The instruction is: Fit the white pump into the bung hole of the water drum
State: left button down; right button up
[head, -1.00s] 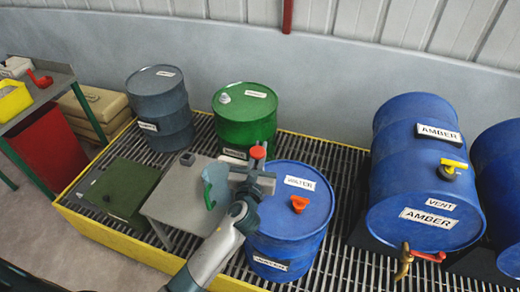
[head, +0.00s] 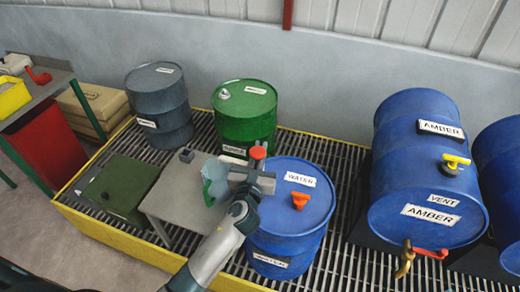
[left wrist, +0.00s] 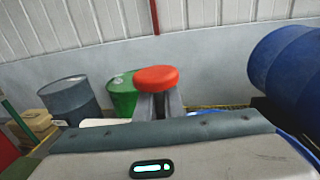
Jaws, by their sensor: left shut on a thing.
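The blue water drum (head: 318,228) stands upright on the grating, with an orange-red fitting (head: 300,201) on its lid. My left gripper (head: 257,172) is at the left edge of the drum's lid in the head view. It is shut on a red-topped thing (head: 258,152); the round red top also shows between the fingers in the left wrist view (left wrist: 156,79). Its lower part is hidden by the gripper. I cannot pick out the white pump for sure; a small white thing (head: 14,64) lies on the bench at far left. My right gripper is out of view.
A grey table (head: 170,205) with a pale blue jug (head: 211,170) is left of my gripper. Green (head: 245,125) and grey (head: 160,105) drums stand behind. The amber drum (head: 415,165) lies at right. Open grating separates it from the water drum.

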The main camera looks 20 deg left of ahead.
pick_arm(q)
jog(key=shift+f, duration=0.35)
jog(key=c, duration=1.9)
grip_release()
jog(key=shift+o, duration=0.5)
jog(key=shift+s, duration=0.15)
jog(key=s+d+b, duration=0.2)
jog(key=s+b, duration=0.2)
jog(key=s, duration=1.3)
